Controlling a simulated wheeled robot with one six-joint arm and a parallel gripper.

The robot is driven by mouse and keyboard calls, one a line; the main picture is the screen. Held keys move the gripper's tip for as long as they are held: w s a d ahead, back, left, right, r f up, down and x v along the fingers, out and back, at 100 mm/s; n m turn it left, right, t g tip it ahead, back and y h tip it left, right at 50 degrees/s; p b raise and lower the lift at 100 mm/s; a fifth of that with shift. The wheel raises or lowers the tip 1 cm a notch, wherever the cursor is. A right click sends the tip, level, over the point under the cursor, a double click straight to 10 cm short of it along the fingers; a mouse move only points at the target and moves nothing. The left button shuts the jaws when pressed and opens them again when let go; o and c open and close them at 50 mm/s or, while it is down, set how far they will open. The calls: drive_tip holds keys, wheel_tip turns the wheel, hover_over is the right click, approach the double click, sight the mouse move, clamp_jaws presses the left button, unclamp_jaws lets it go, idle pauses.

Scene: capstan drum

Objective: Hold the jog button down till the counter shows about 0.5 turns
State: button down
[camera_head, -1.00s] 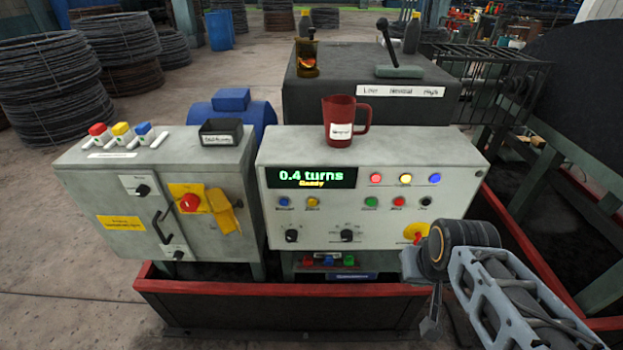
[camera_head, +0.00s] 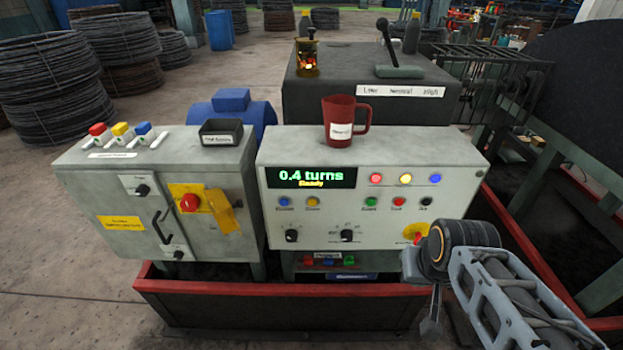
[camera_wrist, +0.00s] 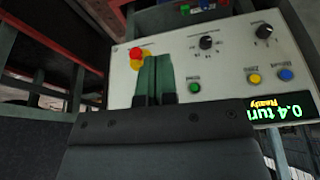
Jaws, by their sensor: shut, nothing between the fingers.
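The control panel (camera_head: 460,165) has a counter display (camera_head: 311,177) reading "0.4 turns" with "Ready" below. Its button row holds a blue button (camera_head: 284,202), a yellow button (camera_head: 312,202), a green button (camera_head: 371,202), a red button (camera_head: 397,202) and a black button (camera_head: 425,201). I cannot read their labels surely, so cannot tell which is jog. In the wrist view, upside down, my gripper (camera_wrist: 155,62) is shut and empty before the panel, left of the green button (camera_wrist: 194,87). Its fingers hide the red and black buttons there; contact cannot be told.
A red stop button on a yellow plate (camera_wrist: 138,58) is close to my fingers. Two dark knobs (camera_head: 291,236) (camera_head: 347,236) sit below the buttons. A red mug (camera_head: 340,122) stands on the panel's top. A grey cabinet (camera_head: 110,190) stands at left.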

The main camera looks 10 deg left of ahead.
idle(0.5)
drive_tip(key=w+d+f+m+g+y+b, duration=0.2)
drive_tip(key=w+d+f+m+y+b, duration=0.3)
drive_tip(key=d+f+m, duration=0.45)
drive_tip(key=w+d+r+m+t+y, duration=0.2)
drive_tip(key=w+t, duration=0.5)
drive_tip(key=w, duration=0.4)
drive_tip(key=shift+m+y, duration=0.45)
drive_tip(key=shift+y, duration=0.75)
drive_tip(key=shift+w, duration=0.2)
